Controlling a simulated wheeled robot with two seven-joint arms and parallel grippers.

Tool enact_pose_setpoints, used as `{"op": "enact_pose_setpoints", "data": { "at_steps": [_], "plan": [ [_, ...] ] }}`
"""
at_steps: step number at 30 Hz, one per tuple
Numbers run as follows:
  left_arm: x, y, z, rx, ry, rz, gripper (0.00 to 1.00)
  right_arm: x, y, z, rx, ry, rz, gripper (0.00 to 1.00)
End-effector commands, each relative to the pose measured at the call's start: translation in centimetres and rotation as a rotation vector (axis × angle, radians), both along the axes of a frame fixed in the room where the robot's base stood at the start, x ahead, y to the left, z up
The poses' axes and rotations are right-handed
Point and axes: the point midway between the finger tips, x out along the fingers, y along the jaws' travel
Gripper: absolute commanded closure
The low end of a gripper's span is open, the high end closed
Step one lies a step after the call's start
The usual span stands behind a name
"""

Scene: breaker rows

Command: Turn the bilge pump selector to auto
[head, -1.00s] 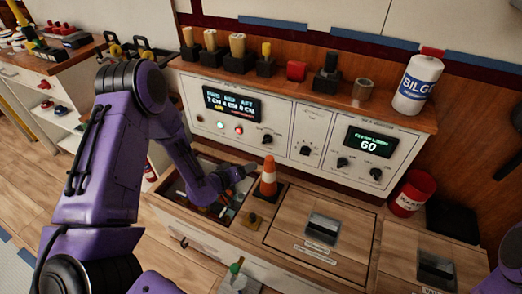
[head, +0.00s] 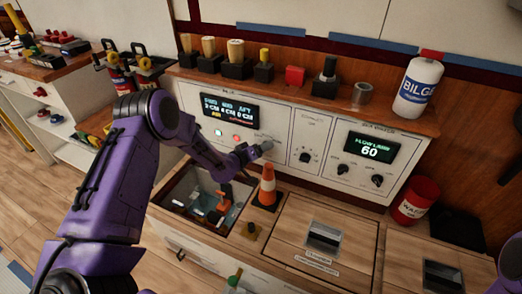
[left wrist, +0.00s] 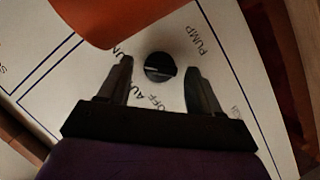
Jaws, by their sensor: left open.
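The bilge pump selector is a round black knob (left wrist: 160,67) on the white panel, seen in the left wrist view. It has a pale pointer line. Lettering around it includes PUMP, OFF and partly covered words; which position it points to I cannot tell. My left gripper (left wrist: 158,88) is open, with one finger on each side of the knob and no clear contact. In the head view my left gripper (head: 262,148) is at the panel (head: 279,128), below the lit display, and largely hides the knob. My right gripper is out of view.
An orange cone (head: 267,184) stands close below my left gripper; orange also fills the top of the left wrist view. An open bin (head: 163,205) lies below my forearm. Bottles and blocks line the shelf above.

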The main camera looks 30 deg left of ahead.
Motion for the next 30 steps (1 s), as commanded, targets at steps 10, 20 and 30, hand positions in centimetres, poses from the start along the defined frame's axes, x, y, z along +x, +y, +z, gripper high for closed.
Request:
{"op": "enact_pose_setpoints", "data": {
  "at_steps": [10, 20, 30],
  "plan": [
    [0.0, 0.0, 0.0, 0.0, -0.001, -0.001, 0.91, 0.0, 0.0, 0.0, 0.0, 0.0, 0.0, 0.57],
    [-0.1, 0.1, -0.3, -0.081, -0.005, 0.0, 0.91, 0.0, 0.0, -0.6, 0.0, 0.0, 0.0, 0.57],
    [-0.1, 0.3, -0.7, -0.343, -0.019, 0.0, 0.91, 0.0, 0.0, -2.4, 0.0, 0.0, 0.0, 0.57]
  ]
}}
